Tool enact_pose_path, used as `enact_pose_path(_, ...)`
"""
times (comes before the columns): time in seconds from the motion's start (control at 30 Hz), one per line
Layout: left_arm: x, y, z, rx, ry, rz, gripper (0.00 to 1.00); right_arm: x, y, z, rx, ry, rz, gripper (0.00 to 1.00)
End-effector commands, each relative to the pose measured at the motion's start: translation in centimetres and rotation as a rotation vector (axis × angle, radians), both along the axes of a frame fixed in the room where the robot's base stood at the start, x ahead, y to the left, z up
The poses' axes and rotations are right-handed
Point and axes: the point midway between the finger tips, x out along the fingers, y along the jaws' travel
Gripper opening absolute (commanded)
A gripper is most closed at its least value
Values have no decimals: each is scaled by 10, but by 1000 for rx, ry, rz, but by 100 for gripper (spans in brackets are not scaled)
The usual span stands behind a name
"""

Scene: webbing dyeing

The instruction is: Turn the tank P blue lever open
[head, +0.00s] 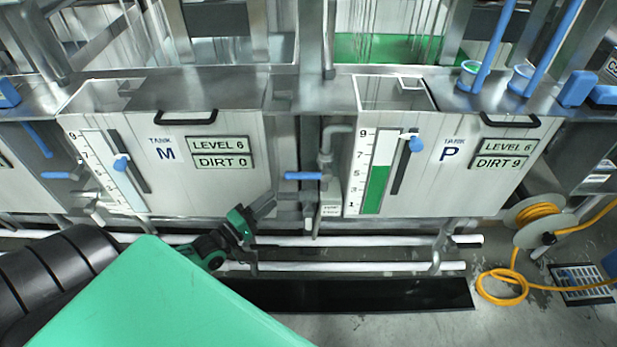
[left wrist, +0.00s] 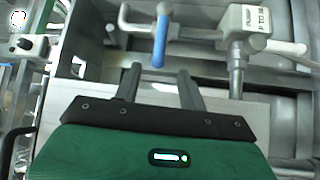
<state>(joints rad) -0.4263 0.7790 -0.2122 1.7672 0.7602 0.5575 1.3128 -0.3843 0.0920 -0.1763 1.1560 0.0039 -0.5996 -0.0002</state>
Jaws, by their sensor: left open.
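Tank P (head: 437,175) stands right of centre in the head view, labelled LEVEL 6 and DIRT 9, with green in its level gauge. A blue lever (head: 304,176) sticks out sideways to the left from the vertical pipe at tank P's left side. It also shows in the left wrist view (left wrist: 161,42), beside a grey box (left wrist: 255,20) with partly legible lettering starting with P. My left gripper (head: 266,206) is open and empty, below and left of the lever. In the left wrist view its fingers (left wrist: 160,80) point at the lever, apart from it. My right gripper is not in view.
Tank M (head: 205,170) stands left, with its own blue lever (head: 56,175). White horizontal pipes (head: 370,241) run low in front of the tanks. A yellow hose (head: 510,285) and reel lie on the floor at right.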

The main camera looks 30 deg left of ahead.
Motion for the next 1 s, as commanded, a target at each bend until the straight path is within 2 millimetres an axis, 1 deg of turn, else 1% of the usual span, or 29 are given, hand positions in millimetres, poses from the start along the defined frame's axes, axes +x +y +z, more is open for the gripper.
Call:
enact_pose_path(0.1,18,-4,5,0,-4,1,41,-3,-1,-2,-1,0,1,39)
enact_pose_path(0.6,92,-23,14,1,-3,1,41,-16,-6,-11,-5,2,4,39)
enact_pose_path(0.8,112,-28,16,3,-1,0,41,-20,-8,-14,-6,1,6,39)
enact_pose_path(1.0,119,-30,17,3,0,1,41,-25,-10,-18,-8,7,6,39)
